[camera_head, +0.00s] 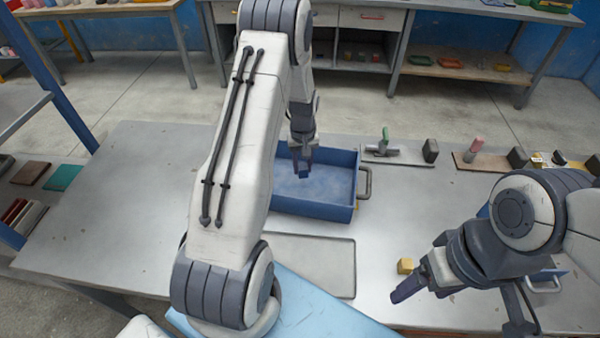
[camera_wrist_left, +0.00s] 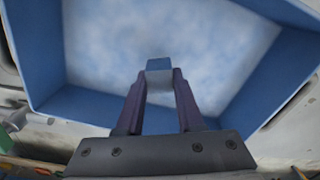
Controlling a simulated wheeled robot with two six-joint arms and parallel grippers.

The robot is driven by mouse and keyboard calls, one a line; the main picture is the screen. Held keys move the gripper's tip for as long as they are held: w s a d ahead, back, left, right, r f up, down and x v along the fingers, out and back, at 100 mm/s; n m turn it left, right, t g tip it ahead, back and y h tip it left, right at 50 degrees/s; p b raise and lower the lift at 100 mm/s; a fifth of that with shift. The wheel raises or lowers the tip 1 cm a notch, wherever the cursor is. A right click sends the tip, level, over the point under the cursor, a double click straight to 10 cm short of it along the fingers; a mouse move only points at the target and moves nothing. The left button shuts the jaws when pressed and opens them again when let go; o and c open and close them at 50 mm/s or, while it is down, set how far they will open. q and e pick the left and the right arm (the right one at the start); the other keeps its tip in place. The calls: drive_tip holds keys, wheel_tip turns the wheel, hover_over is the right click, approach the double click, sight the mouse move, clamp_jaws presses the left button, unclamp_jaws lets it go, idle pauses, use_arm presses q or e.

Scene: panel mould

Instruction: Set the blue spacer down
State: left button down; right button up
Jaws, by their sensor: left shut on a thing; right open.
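My left gripper (camera_head: 304,160) is over the blue tray (camera_head: 330,212) on the table. In the left wrist view the left gripper (camera_wrist_left: 159,88) is shut on the small blue spacer (camera_wrist_left: 159,65), which sticks out past the fingertips. The spacer (camera_head: 304,171) shows as a small blue block below the fingers in the head view. The tray floor lies beneath it; I cannot tell the exact gap. My right gripper (camera_head: 400,290) is at the lower right, open and empty, near a small yellow block (camera_head: 405,266).
A grey flat panel (camera_head: 310,262) lies in front of the tray. Boards with a green-handled tool (camera_head: 385,140) and a pink-topped piece (camera_head: 475,146) stand to the right of the tray. The left part of the table (camera_head: 120,210) is clear.

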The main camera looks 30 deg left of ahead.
sight(300, 176)
use_arm(q)
drive_tip(key=shift+s+a+f, duration=0.3)
drive_tip(key=shift+f, duration=0.25)
wheel_tip(300, 176, down, 2)
drive_tip(key=shift+f+p, duration=0.25)
drive_tip(key=shift+p, duration=0.25)
drive_tip(key=shift+f, duration=0.45)
drive_tip(key=shift+f, duration=0.1)
drive_tip(key=c, duration=0.5)
unclamp_jaws()
drive_tip(key=shift+c, duration=0.2)
